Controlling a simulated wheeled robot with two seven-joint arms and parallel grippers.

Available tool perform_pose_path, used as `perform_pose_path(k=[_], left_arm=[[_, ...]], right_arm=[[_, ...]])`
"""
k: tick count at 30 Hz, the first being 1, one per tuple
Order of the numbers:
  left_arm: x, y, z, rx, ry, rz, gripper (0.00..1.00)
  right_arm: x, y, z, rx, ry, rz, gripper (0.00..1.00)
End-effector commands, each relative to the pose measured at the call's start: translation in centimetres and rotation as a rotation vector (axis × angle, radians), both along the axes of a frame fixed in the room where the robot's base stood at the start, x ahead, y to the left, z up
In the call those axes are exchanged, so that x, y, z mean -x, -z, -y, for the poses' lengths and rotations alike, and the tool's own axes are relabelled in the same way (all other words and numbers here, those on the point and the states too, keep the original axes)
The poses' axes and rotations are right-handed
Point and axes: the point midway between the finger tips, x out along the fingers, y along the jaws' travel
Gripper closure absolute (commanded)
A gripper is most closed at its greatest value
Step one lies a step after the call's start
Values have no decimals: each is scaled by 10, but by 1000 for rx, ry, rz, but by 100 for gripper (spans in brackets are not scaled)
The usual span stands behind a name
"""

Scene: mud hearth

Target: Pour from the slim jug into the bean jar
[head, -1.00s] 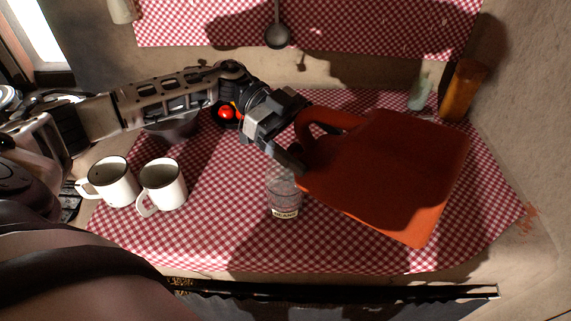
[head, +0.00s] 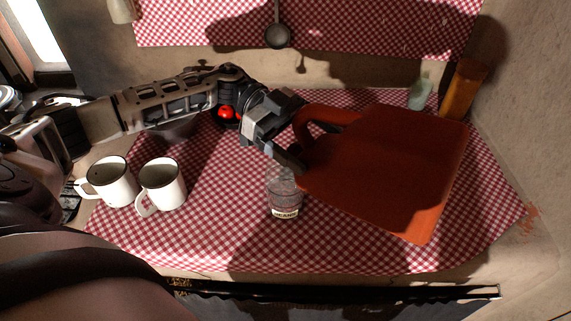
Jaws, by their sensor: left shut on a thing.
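The slim jug (head: 385,170) is a large flat orange-red jug with a loop handle at its upper left. My left gripper (head: 295,145) is shut on it at the handle side and holds it tilted over the right part of the cloth. The bean jar (head: 285,196) is a clear glass jar with a label reading BEANS, upright on the checked cloth. It stands just below my left gripper and left of the jug; its upper part is close under the fingers. I cannot tell whether anything flows from the jug. My right gripper is not in view.
Two white mugs (head: 110,182) (head: 162,187) stand left of the jar. A dark bowl (head: 172,132) and a red round thing (head: 227,112) lie behind. A pale green cup (head: 420,94) and an amber bottle (head: 462,90) stand back right. The front cloth (head: 230,245) is clear.

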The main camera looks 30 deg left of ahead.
Motion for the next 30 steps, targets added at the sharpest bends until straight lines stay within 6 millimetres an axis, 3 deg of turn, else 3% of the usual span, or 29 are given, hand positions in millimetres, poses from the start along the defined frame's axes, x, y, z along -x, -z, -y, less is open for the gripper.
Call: perform_pose_path(k=[30], left_arm=[[-1, 0, -2, 60, -1, 1, 80]], right_arm=[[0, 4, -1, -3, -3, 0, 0]])
